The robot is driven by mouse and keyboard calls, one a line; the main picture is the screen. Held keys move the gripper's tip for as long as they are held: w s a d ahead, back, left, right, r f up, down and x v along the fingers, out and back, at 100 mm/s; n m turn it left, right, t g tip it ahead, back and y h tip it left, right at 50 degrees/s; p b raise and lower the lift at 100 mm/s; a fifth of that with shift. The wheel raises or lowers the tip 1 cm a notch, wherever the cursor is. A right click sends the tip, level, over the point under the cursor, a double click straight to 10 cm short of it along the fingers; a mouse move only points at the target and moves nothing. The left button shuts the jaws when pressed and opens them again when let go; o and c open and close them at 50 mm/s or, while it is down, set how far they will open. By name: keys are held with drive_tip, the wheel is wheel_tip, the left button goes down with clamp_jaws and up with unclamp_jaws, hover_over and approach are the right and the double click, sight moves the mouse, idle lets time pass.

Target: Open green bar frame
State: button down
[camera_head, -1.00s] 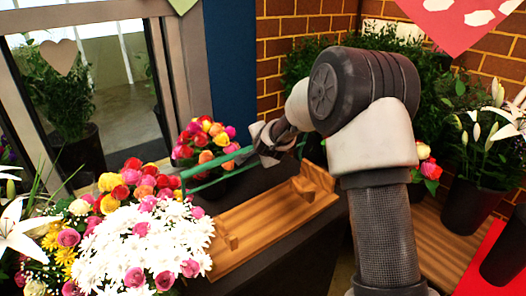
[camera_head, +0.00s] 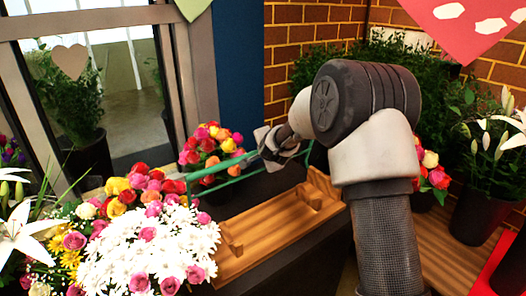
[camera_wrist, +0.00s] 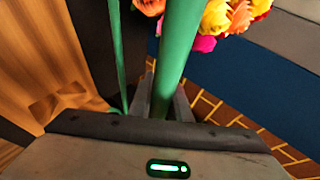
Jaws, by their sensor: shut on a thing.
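The green bar frame (camera_head: 225,166) is a thin green frame above the wooden tray, with its long bar running left from my gripper. My gripper (camera_head: 277,146) is shut on the bar near its right part. In the wrist view the green bar (camera_wrist: 180,50) runs up from between the fingers of my gripper (camera_wrist: 165,98), and a thinner green rod (camera_wrist: 117,50) stands to its left. The frame is raised above the wood. Its right end is partly hidden by my gripper and arm.
The wooden tray (camera_head: 270,237) lies below the frame. White daisies (camera_head: 150,250) and roses (camera_head: 135,190) crowd the left. A rose bouquet (camera_head: 212,145) stands just behind the frame. Potted lilies (camera_head: 490,170) stand at the right, with a brick wall (camera_head: 285,75) behind.

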drive_tip(key=shift+s+d+f, duration=0.1)
drive_tip(key=shift+s+f, duration=0.2)
drive_tip(key=shift+f, duration=0.55)
drive_tip(key=c, duration=1.6)
unclamp_jaws()
drive_tip(key=shift+w, duration=0.15)
drive_tip(key=shift+c, duration=0.2)
drive_tip(key=shift+r, duration=0.1)
drive_tip(key=shift+w+r, duration=0.1)
drive_tip(key=b+v, duration=0.1)
drive_tip(key=v, duration=1.6)
drive_tip(key=shift+r, duration=0.3)
drive_tip(key=shift+c, duration=0.2)
